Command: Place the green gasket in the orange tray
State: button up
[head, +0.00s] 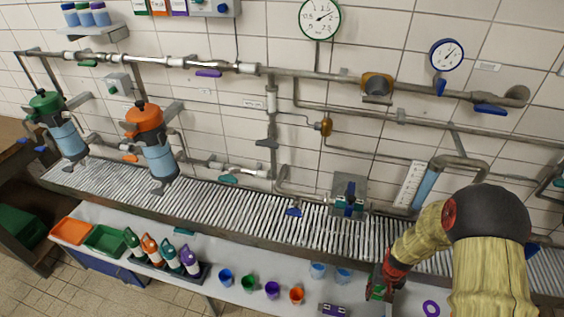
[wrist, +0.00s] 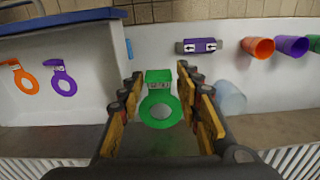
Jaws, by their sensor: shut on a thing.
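The green gasket (wrist: 160,111) is a flat ring with a block-like tab, between the fingers of my gripper (wrist: 158,82) in the wrist view. My gripper is shut on it. In the head view my gripper (head: 378,288) is at the right part of the white bench, and the gasket is hard to make out there. The orange tray (head: 71,231) is at the far left end of the bench in the head view, well away from my gripper. It is out of the wrist view.
A green tray (head: 106,239) sits right beside the orange one. Several bottles (head: 160,250) and coloured cups (head: 272,289) stand between the trays and my gripper. A purple gasket (wrist: 62,82) and an orange gasket (wrist: 26,80) lie nearby. Pipes and a grating (head: 230,200) run behind the bench.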

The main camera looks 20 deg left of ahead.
aim_at(76, 234)
jog(key=j+u, duration=0.5)
jog(key=i+j+u, duration=0.15)
jog(key=j, duration=0.25)
jog(key=j+u, duration=0.1)
jog(key=j, duration=0.3)
jog(key=i+j+u, duration=0.15)
jog(key=j, duration=0.25)
jog(key=i+j+u, duration=0.15)
jog(key=j, duration=0.25)
jog(key=i+j+u, duration=0.1)
jog(key=i+j, duration=0.3)
jog(key=j, duration=0.25)
jog(key=i+j, duration=0.2)
jog(key=j, duration=0.2)
jog(key=i+j, duration=0.15)
jog(key=j, duration=0.25)
jog(key=i+j, duration=0.2)
jog(key=j, duration=0.15)
jog(key=i+j+u, duration=0.1)
jog(key=j, duration=0.3)
jog(key=i+j, duration=0.25)
jog(key=j, duration=0.15)
jog(key=i+j, duration=0.2)
jog(key=j, duration=0.2)
